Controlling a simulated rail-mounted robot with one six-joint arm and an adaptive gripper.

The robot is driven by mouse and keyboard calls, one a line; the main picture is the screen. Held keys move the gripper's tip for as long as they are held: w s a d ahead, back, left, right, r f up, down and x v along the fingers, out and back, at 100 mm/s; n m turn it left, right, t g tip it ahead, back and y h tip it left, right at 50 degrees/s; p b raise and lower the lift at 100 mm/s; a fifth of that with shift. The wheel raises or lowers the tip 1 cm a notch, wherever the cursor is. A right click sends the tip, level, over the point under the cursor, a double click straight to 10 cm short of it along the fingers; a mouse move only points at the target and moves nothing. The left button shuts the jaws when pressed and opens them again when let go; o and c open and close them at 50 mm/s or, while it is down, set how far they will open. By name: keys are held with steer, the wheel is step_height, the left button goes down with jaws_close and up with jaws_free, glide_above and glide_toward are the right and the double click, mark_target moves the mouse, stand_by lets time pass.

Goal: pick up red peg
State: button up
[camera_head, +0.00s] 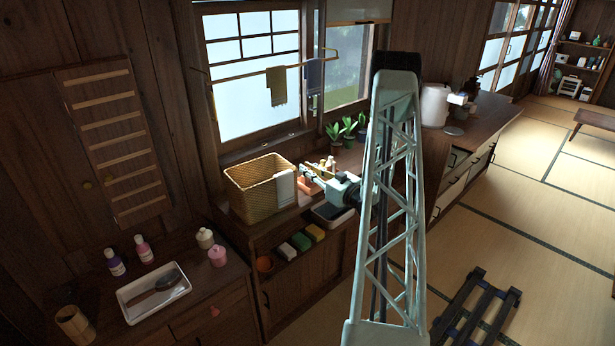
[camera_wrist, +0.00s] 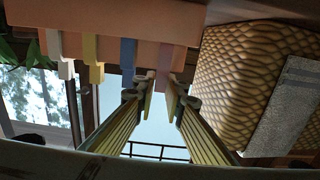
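A peach-orange block (camera_wrist: 110,20) spans the top of the wrist view, which looks upside down. A white peg (camera_wrist: 65,69), a yellow peg (camera_wrist: 92,72), a blue-grey peg (camera_wrist: 128,58) and a dull red peg (camera_wrist: 164,62) project from it. My gripper (camera_wrist: 160,92) is open, with its two fingertips on either side of the red peg's end. I cannot tell whether they touch it. In the head view my gripper (camera_head: 312,173) is beside the orange block (camera_head: 311,186); the red peg is not distinct there.
A woven basket (camera_head: 250,200) with a grey cloth (camera_head: 285,187) stands close beside my gripper, and fills the right of the wrist view (camera_wrist: 225,85). Potted plants (camera_head: 349,128) stand behind on the counter. A white tray (camera_head: 130,310) lies on the lower counter at left.

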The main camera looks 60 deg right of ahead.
steer(key=shift+c, duration=0.9)
steer(key=shift+r, duration=0.1)
steer(key=shift+r+p, duration=0.75)
steer(key=shift+r, duration=4.15)
steer(key=shift+r, duration=0.25)
steer(key=shift+r+p, duration=0.45)
steer(key=shift+r, duration=1.55)
steer(key=shift+r, duration=0.1)
